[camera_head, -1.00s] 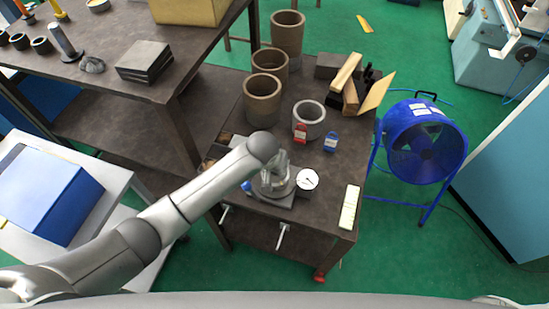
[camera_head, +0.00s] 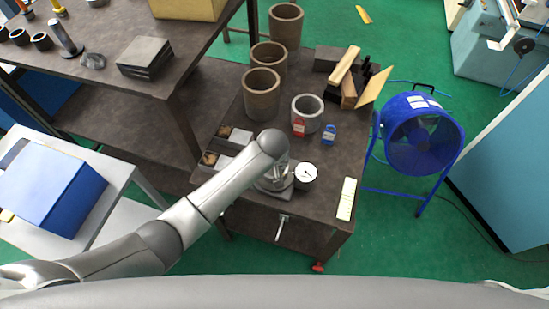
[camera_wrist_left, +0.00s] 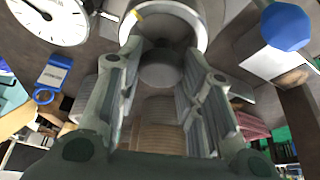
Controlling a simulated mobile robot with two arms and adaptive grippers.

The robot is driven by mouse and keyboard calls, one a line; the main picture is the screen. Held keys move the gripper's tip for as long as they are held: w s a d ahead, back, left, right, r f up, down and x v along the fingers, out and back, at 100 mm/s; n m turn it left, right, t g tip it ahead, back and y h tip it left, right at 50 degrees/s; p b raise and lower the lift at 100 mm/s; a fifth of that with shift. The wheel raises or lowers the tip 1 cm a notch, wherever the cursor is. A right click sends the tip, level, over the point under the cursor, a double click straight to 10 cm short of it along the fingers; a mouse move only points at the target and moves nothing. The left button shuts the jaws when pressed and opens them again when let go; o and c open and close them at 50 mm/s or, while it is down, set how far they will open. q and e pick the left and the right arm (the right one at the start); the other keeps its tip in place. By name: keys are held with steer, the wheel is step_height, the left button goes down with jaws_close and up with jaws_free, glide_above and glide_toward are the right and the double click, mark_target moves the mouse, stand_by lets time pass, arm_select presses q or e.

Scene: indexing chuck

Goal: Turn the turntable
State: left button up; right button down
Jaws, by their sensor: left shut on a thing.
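The turntable is a round grey metal chuck (camera_head: 286,185) near the front of the dark workbench, beside a white dial gauge (camera_head: 305,172). In the left wrist view, its pale metal rim (camera_wrist_left: 200,25) and darker round middle show ahead of the fingers, with a yellow mark on the rim. My left gripper (camera_head: 277,172) comes down over the turntable, and my forearm hides much of it. In the left wrist view, the two fingers of my left gripper (camera_wrist_left: 163,55) are shut on the turntable's middle part; the exact contact is hard to see. My right gripper is not in view.
The dial gauge (camera_wrist_left: 45,18) and a blue tag (camera_wrist_left: 55,75) lie left in the wrist view; a blue knob (camera_wrist_left: 287,26) is at right. Behind the turntable stand a grey ring-shaped pot (camera_head: 307,112), brown cylinders (camera_head: 262,95) and wooden blocks (camera_head: 345,65).

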arm_select(q)
steer(key=o, duration=1)
steer(key=shift+r, duration=0.1)
steer(key=v, duration=1.2)
